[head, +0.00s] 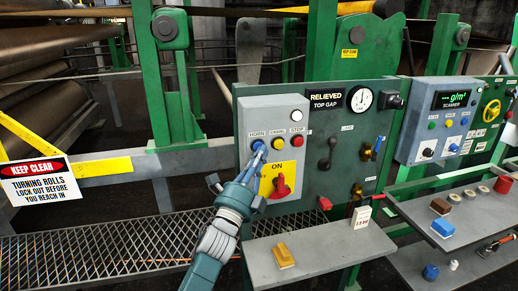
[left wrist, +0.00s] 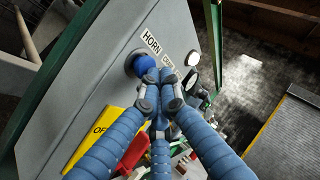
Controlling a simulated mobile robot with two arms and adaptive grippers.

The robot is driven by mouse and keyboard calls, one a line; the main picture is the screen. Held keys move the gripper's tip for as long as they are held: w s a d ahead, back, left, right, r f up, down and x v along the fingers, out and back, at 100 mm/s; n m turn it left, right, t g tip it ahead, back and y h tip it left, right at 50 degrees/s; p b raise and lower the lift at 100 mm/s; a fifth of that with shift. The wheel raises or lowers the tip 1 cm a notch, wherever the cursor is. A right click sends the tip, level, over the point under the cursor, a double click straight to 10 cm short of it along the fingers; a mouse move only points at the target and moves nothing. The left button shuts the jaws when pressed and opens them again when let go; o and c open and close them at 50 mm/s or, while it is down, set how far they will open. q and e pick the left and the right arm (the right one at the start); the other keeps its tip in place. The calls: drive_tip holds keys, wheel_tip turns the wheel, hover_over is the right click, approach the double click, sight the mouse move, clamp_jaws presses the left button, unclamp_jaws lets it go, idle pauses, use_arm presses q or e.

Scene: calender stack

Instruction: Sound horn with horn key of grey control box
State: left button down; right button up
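The grey control box (head: 246,120) is mounted on the left of a green panel. Its top row has a blue horn key (head: 257,144) under a HORN label, a yellow key (head: 278,144) and a red STOP key (head: 297,143). Below them is a red rotary switch (head: 281,187) on a yellow plate. My left gripper (head: 257,158) has its fingers together, tips just below the horn key. In the left wrist view the closed fingertips (left wrist: 167,80) are right beside the blue horn key (left wrist: 144,66). I cannot tell whether they touch it. My right gripper is not in view.
A grey shelf (head: 330,252) with a yellow block (head: 284,255) juts out below the box. A pressure gauge (head: 360,99) and levers share the panel. A KEEP CLEAR sign (head: 40,180) and a yellow rail stand at left. A scanner box (head: 440,120) is at right.

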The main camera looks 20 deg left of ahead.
use_arm(q)
drive_tip(key=shift+w+a, duration=0.2)
drive_tip(key=shift+w, duration=0.05)
idle(0.4)
drive_tip(key=shift+s+d, duration=0.5)
drive_tip(key=shift+s, duration=0.3)
drive_tip(key=s+d, duration=0.1)
drive_tip(key=s, duration=0.1)
drive_tip(key=s+d, duration=0.1)
drive_tip(key=s, duration=0.1)
drive_tip(key=shift+d+p, duration=0.4)
idle(0.6)
